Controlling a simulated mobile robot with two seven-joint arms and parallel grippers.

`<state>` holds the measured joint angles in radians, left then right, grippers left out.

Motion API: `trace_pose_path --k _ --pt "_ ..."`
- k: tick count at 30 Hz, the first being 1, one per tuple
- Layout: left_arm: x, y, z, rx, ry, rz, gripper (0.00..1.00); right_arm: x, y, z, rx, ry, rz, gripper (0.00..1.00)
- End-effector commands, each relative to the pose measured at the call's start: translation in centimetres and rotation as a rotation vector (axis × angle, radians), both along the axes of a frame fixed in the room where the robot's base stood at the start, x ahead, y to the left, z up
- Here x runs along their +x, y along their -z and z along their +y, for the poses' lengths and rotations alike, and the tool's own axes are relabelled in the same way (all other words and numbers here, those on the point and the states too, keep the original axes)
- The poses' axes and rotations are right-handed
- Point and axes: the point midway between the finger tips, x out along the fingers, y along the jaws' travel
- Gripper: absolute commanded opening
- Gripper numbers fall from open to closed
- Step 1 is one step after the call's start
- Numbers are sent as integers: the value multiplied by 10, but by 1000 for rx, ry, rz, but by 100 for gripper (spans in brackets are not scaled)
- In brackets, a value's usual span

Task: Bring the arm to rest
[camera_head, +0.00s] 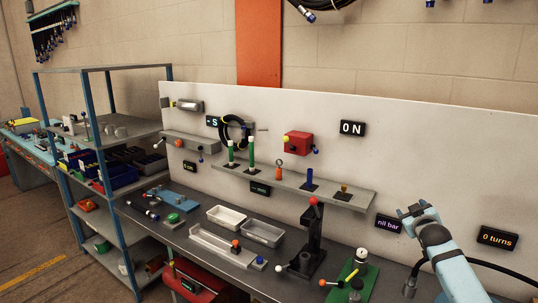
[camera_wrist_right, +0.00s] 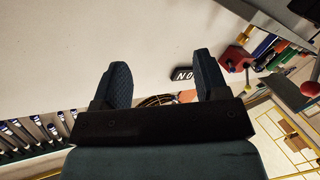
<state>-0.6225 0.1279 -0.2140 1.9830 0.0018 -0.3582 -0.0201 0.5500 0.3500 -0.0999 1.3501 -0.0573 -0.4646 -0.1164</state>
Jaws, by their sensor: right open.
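My right arm (camera_head: 452,262) comes in from the lower right in the head view, light blue with a dark band. Its gripper (camera_head: 415,209) is raised in front of the white back panel (camera_head: 430,135), close to the "nil bar" display (camera_head: 389,225). In the right wrist view the two dark fingers of this gripper (camera_wrist_right: 162,72) stand wide apart with nothing between them. A black display (camera_wrist_right: 183,73) shows behind the right finger, partly hidden. My left gripper is in neither view.
A narrow shelf (camera_head: 300,184) carries green cylinders. A red box (camera_head: 298,143) sits on the panel. A shelf rack (camera_head: 110,150) stands left.

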Motion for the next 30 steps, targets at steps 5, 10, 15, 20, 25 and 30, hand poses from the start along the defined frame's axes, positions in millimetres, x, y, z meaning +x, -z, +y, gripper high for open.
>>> trace_pose_path --k 5,10,15,20,25,30 --pt "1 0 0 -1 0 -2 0 -16 22 28 156 -73 -75 67" --pt "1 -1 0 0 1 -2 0 -53 81 59 170 -108 -9 67" --pt "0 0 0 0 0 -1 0 -113 152 98 202 -149 79 67" --pt "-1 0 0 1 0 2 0 -200 222 144 255 -193 183 67" --pt "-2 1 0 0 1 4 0 -309 276 191 331 -226 298 67" --pt "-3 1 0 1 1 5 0 -410 301 227 411 -238 396 67"
